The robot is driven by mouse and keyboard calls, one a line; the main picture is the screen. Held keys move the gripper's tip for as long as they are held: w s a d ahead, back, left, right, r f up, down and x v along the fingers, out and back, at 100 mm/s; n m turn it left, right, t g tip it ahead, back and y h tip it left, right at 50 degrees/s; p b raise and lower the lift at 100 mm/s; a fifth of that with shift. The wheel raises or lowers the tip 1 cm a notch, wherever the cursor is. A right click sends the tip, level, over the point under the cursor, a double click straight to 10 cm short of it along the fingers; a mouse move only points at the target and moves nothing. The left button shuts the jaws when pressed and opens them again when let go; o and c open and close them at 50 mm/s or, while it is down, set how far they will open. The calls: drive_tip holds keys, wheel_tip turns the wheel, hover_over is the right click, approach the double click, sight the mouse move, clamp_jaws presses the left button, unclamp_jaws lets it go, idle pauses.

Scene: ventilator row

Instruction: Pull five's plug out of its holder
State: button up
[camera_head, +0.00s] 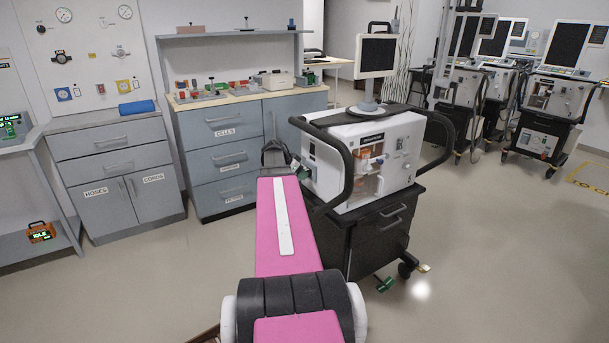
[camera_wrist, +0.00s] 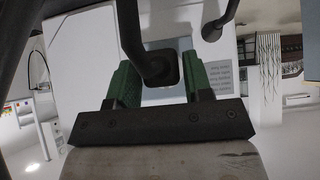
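A white ventilator (camera_head: 375,150) with a screen stands on a black cart close ahead; I cannot read a number on it. My gripper reaches its left side, and its fingertips (camera_head: 297,168) are small and partly hidden there in the head view. In the wrist view my gripper (camera_wrist: 161,85) has its two green fingers apart, one on each side of a dark squarish piece (camera_wrist: 160,68) against the white housing (camera_wrist: 85,60). A dark bar or cord runs up from this piece. I cannot tell plug from holder, and contact with the fingers is not clear.
The cart's black side rail (camera_head: 345,185) curves close beside my gripper. Drawer cabinets (camera_head: 225,145) stand behind it to the left. More ventilators (camera_head: 555,95) stand at the back right. The floor (camera_head: 490,240) to the right is open.

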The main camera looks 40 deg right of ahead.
clamp_jaws()
drive_tip(key=shift+a, duration=0.25)
drive_tip(key=shift+w+a, duration=0.15)
drive_tip(key=shift+a, duration=1)
drive_tip(key=shift+w+a, duration=0.15)
drive_tip(key=shift+a, duration=1)
